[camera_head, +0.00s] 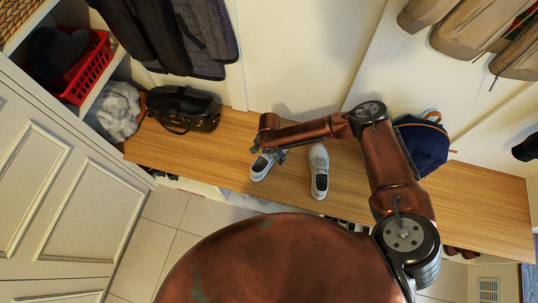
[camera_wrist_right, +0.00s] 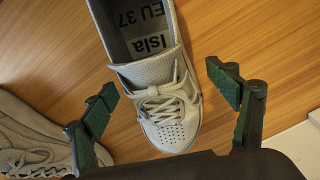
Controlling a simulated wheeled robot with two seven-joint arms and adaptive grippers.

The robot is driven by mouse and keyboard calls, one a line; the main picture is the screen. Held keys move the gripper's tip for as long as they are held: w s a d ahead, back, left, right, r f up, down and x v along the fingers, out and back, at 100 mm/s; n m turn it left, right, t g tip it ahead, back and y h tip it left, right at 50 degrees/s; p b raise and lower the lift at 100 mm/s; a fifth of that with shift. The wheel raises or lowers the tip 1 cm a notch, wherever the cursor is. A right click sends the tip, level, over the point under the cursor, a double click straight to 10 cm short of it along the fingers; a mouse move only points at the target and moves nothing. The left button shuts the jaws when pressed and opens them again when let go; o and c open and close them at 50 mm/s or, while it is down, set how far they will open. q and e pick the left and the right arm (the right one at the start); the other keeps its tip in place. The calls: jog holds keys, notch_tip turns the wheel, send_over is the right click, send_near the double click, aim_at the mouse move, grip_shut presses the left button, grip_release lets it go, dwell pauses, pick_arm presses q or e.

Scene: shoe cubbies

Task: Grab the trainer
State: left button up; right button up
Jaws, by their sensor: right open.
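A pale grey trainer (camera_head: 262,167) lies on the wooden bench, under my right gripper (camera_head: 268,153), which hides its toe end. In the right wrist view this trainer (camera_wrist_right: 168,108) has white laces, a perforated toe and a label reading "Isla EU 37" inside. The open fingers of my right gripper (camera_wrist_right: 161,90) show on either side of it, apart from it and empty. A second similar trainer (camera_head: 319,172) lies to the right on the bench; it shows at the left edge in the wrist view (camera_wrist_right: 35,140), beside one finger. My left gripper is out of view.
The wooden bench (camera_head: 480,190) runs along the wall. A black bag (camera_head: 183,108) sits at its left, and a navy backpack (camera_head: 425,143) sits right of my arm. Jackets (camera_head: 175,35) and bags (camera_head: 490,35) hang above. Shelves with a red basket (camera_head: 88,68) stand left.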

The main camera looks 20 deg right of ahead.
jog(key=shift+c, duration=0.3)
jog(key=c, duration=1.5)
